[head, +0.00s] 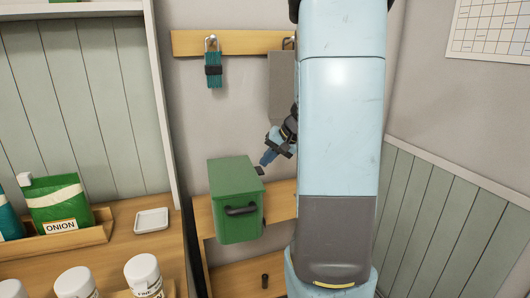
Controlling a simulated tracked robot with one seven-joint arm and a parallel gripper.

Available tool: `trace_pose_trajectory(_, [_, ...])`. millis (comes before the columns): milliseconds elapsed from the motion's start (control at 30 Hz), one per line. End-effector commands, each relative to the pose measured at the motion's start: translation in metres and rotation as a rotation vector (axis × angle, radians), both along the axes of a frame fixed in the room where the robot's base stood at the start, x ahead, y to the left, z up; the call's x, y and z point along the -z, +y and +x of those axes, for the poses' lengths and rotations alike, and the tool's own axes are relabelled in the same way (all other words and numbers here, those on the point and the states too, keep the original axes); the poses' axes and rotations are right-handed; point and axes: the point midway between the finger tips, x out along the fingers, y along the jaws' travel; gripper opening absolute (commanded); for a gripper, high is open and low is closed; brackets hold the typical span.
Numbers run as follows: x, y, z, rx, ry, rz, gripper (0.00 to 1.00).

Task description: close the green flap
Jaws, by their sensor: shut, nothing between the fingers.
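A green box (228,177) is at the wall shelf in the middle of the head view. Its front face, which looks like the green flap (238,224), has a dark bar handle (241,210). The flap looks flush with the box or nearly so; I cannot tell whether a small gap is left. My gripper (260,169) is shut and empty, tilted down at the box's upper right edge. I cannot tell whether its tip touches the box. My arm hides the area right of the box.
A wooden rail (190,42) above holds a teal strap (213,70) on a hook and a grey panel (280,85). At left, a wooden counter (125,238) bears a green ONION bag (58,205), a white dish (152,220) and white jars (143,272).

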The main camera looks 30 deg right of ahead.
Motion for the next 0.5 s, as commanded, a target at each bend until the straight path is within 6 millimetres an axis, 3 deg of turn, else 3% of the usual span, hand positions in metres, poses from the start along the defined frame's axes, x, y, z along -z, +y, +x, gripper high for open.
trace_pose_trajectory(500, [0.021, -0.002, -0.001, -0.004, 0.004, -0.003, 0.00])
